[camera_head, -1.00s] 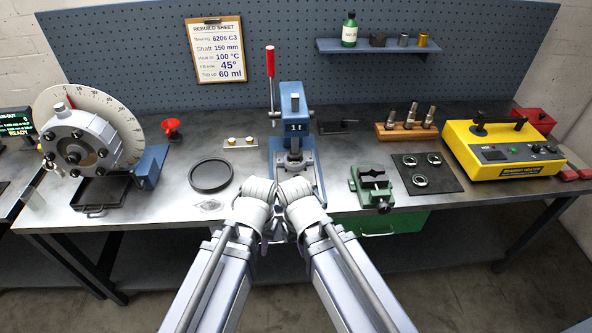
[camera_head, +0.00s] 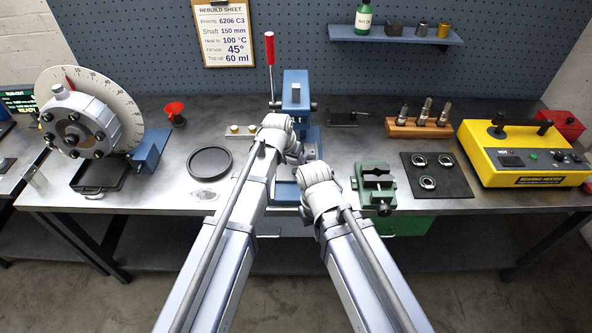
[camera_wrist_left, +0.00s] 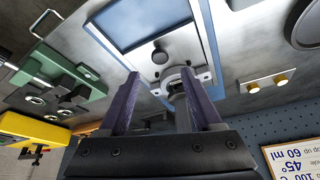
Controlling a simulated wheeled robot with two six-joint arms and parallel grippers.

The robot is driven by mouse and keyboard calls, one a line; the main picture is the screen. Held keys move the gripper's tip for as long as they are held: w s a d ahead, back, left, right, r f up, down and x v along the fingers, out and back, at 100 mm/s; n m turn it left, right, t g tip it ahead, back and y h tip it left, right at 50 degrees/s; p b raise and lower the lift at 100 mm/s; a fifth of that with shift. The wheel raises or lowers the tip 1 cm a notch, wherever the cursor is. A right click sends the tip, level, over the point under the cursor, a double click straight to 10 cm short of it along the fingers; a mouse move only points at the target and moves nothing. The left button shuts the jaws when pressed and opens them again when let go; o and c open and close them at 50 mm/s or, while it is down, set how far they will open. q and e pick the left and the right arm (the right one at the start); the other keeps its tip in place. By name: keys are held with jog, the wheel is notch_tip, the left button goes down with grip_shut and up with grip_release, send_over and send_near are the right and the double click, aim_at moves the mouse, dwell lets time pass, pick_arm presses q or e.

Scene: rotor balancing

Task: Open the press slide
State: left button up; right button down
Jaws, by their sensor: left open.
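The blue arbor press (camera_head: 295,88) stands at the middle of the bench, with a red-gripped lever (camera_head: 269,48) upright at its left. My left gripper (camera_head: 297,156) is in front of the press, its jaws mostly hidden by my wrist. In the left wrist view its two dark fingers (camera_wrist_left: 160,76) are apart and empty. The blue-edged press base (camera_wrist_left: 208,40) shows beyond them, with a dark round knob (camera_wrist_left: 160,56) near the gap. I cannot tell which part is the slide. My right wrist is in front of the base; its jaws are hidden.
A green vise (camera_head: 375,186) stands close on the right and a black ring (camera_head: 210,162) lies on the left. Brass-topped pins sit on a small plate (camera_head: 240,131) left of the press. A yellow heater (camera_head: 525,155) is far right.

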aim_at(296, 170)
pick_arm(q)
jog(key=b+x, duration=0.5)
jog(key=x, duration=0.1)
jog(key=shift+w+f+b, duration=0.1)
jog(key=shift+f+b, duration=0.2)
jog(key=shift+f, duration=0.1)
jog(key=shift+r, duration=0.1)
grip_shut()
dwell(1.0)
